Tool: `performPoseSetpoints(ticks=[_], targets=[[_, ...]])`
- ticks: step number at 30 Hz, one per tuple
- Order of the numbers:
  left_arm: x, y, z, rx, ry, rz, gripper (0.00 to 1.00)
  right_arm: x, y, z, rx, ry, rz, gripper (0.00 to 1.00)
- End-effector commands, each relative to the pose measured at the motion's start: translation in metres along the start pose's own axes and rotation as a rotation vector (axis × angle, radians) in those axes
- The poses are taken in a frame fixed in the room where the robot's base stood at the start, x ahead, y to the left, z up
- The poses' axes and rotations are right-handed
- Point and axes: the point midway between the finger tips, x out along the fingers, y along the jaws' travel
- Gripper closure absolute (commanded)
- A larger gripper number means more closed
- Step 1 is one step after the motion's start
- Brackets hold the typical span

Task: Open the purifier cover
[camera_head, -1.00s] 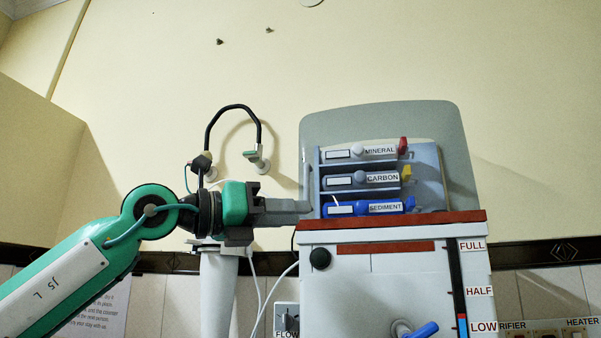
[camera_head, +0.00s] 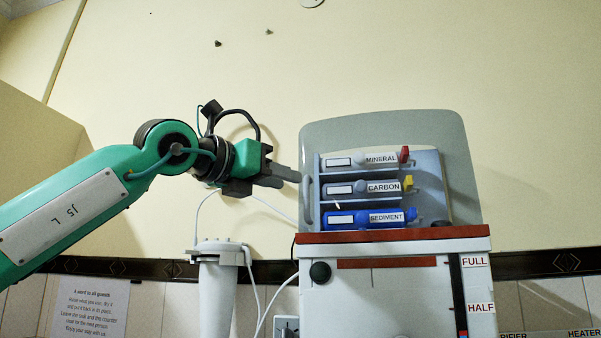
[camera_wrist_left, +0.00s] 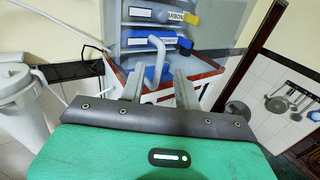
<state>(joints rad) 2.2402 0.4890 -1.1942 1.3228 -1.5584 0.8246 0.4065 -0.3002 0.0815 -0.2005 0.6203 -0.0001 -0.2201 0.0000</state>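The water purifier (camera_head: 395,300) is a white box with a red-brown top edge. A rounded grey panel (camera_head: 390,123) rises above it, behind filters labelled Mineral, Carbon and Sediment (camera_head: 375,218). I cannot tell exactly which part is the cover. A grey handle (camera_head: 306,202) stands at the left of the filters. It also shows in the left wrist view as a curved bar (camera_wrist_left: 156,50) between the finger lines. My left gripper (camera_head: 294,177) is just left of the handle's upper part, with its fingers (camera_wrist_left: 160,78) apart. Contact with the handle cannot be told.
A white cylindrical appliance (camera_head: 218,295) with cables stands left of the purifier. A notice (camera_head: 92,308) hangs on the tiles. Utensils (camera_wrist_left: 285,100) hang at right in the wrist view.

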Motion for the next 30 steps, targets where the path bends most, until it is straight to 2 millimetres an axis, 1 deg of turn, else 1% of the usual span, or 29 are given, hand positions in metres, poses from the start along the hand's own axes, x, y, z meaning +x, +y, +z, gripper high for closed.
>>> performPoseSetpoints(ticks=[1, 3, 6, 9, 13, 20, 21, 23, 24, 26, 30], targets=[[0.011, -0.001, 0.005, 0.0, 0.001, -0.001, 0.68, -0.01, 0.001, -0.001, 0.0, 0.0, 0.0, 0.64], [0.024, 0.0, 0.004, -0.001, 0.002, -0.001, 0.68, -0.015, 0.001, -0.001, 0.0, 0.0, 0.0, 0.64], [0.038, 0.0, 0.003, -0.002, 0.002, 0.0, 0.68, -0.021, 0.001, -0.002, 0.0, 0.0, 0.0, 0.64], [0.047, 0.0, 0.002, -0.001, 0.0, -0.001, 0.68, -0.024, 0.001, -0.002, 0.0, 0.0, 0.0, 0.64], [0.052, 0.0, 0.001, -0.001, -0.001, -0.001, 0.68, -0.026, 0.001, -0.002, 0.001, 0.0, 0.0, 0.64], [0.053, 0.0, 0.0, -0.001, -0.001, 0.0, 0.68, -0.025, 0.001, -0.002, 0.001, 0.0, 0.0, 0.64], [0.053, 0.0, 0.0, -0.001, -0.001, 0.0, 0.7, -0.025, 0.0, -0.003, 0.001, 0.0, 0.0, 0.64], [0.053, 0.0, 0.0, -0.001, -0.001, 0.0, 0.81, -0.025, 0.0, -0.003, 0.001, 0.0, -0.001, 0.64], [0.053, 0.0, 0.0, -0.001, -0.001, -0.001, 0.89, -0.025, -0.001, -0.003, 0.001, 0.0, -0.001, 0.64], [0.053, 0.0, 0.0, -0.001, -0.001, -0.001, 1.0, -0.025, -0.001, -0.003, 0.002, 0.0, -0.002, 0.64], [0.053, 0.0, 0.0, -0.001, -0.001, 0.0, 1.0, -0.025, -0.002, -0.003, 0.002, 0.001, -0.003, 0.64]])
